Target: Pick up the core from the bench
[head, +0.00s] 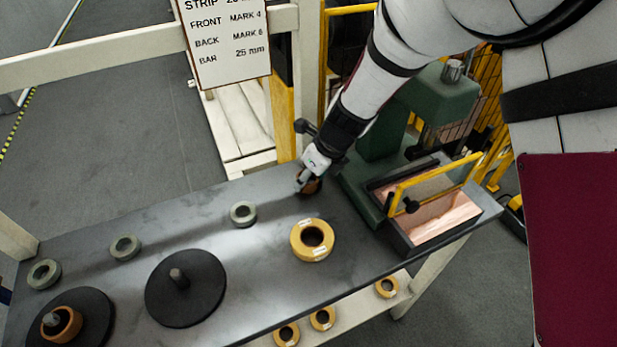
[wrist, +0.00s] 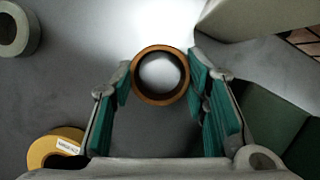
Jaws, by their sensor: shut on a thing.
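The core is a brown ring with an open middle. In the wrist view the core (wrist: 160,101) sits between my two green-padded fingers, which press on its left and right sides. In the head view the core (head: 314,186) shows partly below my gripper (head: 307,180), near the far edge of the grey bench (head: 260,285). My gripper (wrist: 160,80) is shut on the core. I cannot tell whether the core touches the bench or is just above it. Part of it is hidden by the fingers in the head view.
A yellow roll (head: 299,247) lies nearby. Several grey rings, including one (head: 243,222), lie to the left. Two dark discs with posts stand at front left; one disc (head: 203,300) is bare, the other bears a brown ring (head: 72,325). A green machine (head: 425,105) and a copper-lined tray (head: 408,250) stand right.

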